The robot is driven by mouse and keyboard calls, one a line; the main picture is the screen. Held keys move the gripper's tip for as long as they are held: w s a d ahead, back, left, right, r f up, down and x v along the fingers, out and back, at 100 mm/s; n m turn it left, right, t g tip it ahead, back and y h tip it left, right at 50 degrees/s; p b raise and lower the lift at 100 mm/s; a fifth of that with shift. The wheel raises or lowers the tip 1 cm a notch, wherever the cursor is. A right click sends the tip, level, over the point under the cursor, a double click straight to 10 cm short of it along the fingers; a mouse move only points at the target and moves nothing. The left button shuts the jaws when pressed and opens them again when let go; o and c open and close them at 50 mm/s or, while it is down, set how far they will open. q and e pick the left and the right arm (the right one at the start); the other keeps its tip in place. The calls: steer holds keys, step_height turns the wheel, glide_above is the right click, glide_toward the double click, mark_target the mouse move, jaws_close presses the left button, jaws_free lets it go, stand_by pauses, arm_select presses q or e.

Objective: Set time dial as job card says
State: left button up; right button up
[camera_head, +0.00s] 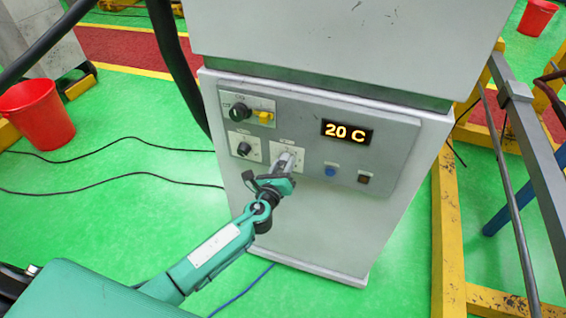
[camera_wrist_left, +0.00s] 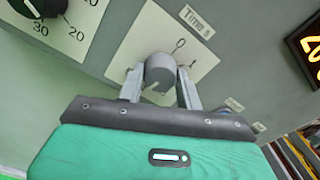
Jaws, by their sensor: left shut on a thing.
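The time dial is a grey round knob (camera_wrist_left: 160,68) on a pale plate labelled like "Time s", with a 0 and a 1 readable beside it. A light pointer line shows low on the knob; its exact setting is hard to read. My left gripper (camera_wrist_left: 160,86) is shut on the knob, one finger on each side. In the head view my left gripper (camera_head: 288,161) covers the knob in front of its pale plate (camera_head: 279,147). My right gripper is not in view. No job card is readable in these views.
A display (camera_head: 346,131) reads "20 C". A dark dial (camera_head: 244,149) sits left of the time dial, with a knob (camera_head: 240,111) and yellow piece (camera_head: 264,117) above. A blue button (camera_head: 330,171) and dark button (camera_head: 363,179) lie right. A yellow frame (camera_head: 447,230) stands right.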

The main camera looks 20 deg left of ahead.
arm_select(q)
steer(key=m+p, duration=0.1)
steer(key=m, duration=0.2)
steer(key=shift+f+m+p, duration=0.1)
steer(key=shift+m+p, duration=0.9)
steer(key=shift+m, duration=0.8)
steer(key=o, duration=1)
steer(key=shift+s, duration=0.1)
steer(key=s+b, duration=0.1)
steer(key=s, duration=0.3)
steer(key=s+b, duration=0.1)
steer(key=s, duration=0.4)
steer(key=s+b, duration=0.1)
steer(key=s, duration=0.3)
steer(key=shift+s+a, duration=0.3)
steer(key=shift+s, duration=0.05)
